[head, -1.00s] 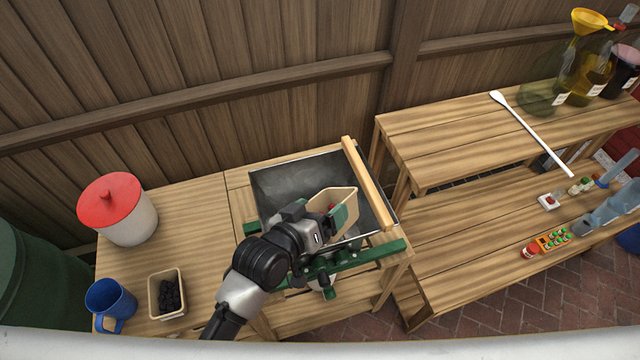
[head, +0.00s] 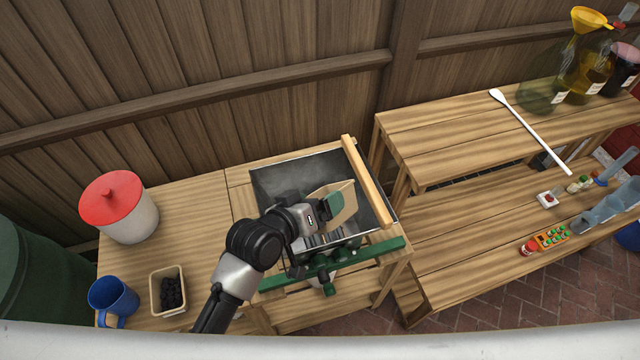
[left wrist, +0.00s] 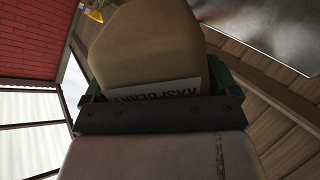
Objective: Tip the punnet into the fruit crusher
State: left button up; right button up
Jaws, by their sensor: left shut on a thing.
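My left gripper (head: 326,211) is shut on a tan card punnet (head: 345,203) and holds it over the metal hopper of the fruit crusher (head: 290,178). The punnet is tilted, with its inner side partly showing in the head view. In the left wrist view the punnet (left wrist: 150,45) fills the middle above the gripper's dark bar, with a white label reading "RASPBERRY" (left wrist: 155,90). No fruit shows in it from these angles, and the hopper's near part is hidden behind the gripper. My right gripper is not in view.
A second punnet (head: 155,292) with dark berries, a blue mug (head: 112,297) and a red-lidded white crock (head: 119,207) stand on the left bench. A wooden bar (head: 368,182) lies along the hopper's right side. The right bench holds a white paddle (head: 530,130) and bottles.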

pick_arm(q)
jog(key=shift+a+r, duration=0.1)
jog(key=shift+r, duration=0.15)
jog(key=shift+w+r+n+g, duration=0.1)
jog(key=shift+w+n+g, duration=0.2)
jog(key=shift+g, duration=0.1)
jog(key=shift+s+a+r, duration=0.1)
jog(key=shift+w+r+n+p, duration=0.1)
jog(key=shift+w+n+p, duration=0.15)
jog(key=shift+n+p, duration=0.1)
jog(key=shift+a+r+g, duration=0.1)
jog(key=shift+a+g, duration=0.05)
jog(key=shift+g, duration=0.15)
jog(key=shift+w+n+h, duration=0.25)
jog(key=shift+h, duration=0.05)
jog(key=shift+a+r+g, duration=0.1)
jog(key=shift+r+g, duration=0.05)
jog(key=shift+g, duration=0.15)
jog(key=shift+w, duration=0.2)
jog(key=shift+a+r+n, duration=0.1)
jog(key=shift+r+n, duration=0.05)
jog(key=shift+n, duration=0.15)
